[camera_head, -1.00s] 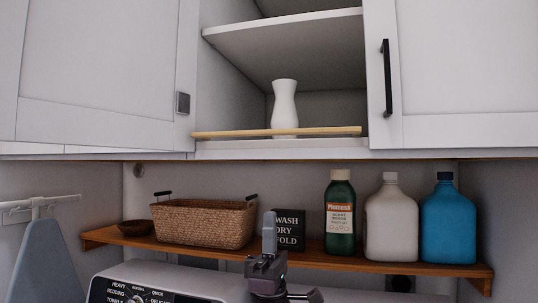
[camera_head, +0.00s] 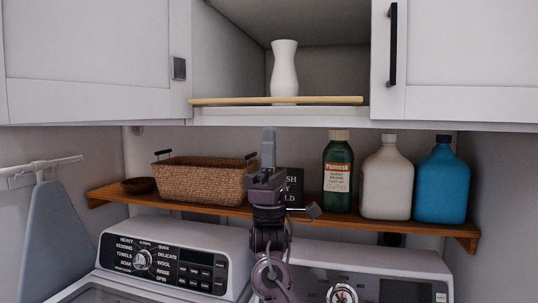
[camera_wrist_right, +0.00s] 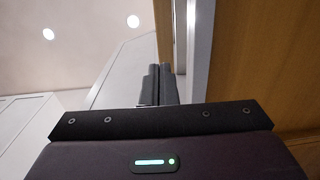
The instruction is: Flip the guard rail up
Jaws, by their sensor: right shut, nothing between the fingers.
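The guard rail (camera_head: 225,101) is a thin light-wood bar lying level across the front of the open cabinet bay, low at its bottom edge. A white vase (camera_head: 285,68) stands upright behind it. My right gripper (camera_head: 268,133) points up below the rail, in front of the lower shelf. Its fingers are shut and empty, with their tips a little under the rail in the head view. The shut fingers (camera_wrist_right: 160,84) also show in the right wrist view, beside a wooden surface on the right. My left gripper is out of view.
White cabinet doors (camera_head: 95,50) flank the open bay. The wooden shelf (camera_head: 110,193) below holds a wicker basket (camera_head: 205,180), a dark sign, a green bottle (camera_head: 338,175), a white jug (camera_head: 387,180) and a blue jug (camera_head: 441,185). The washer (camera_head: 215,240) and dryer stand underneath.

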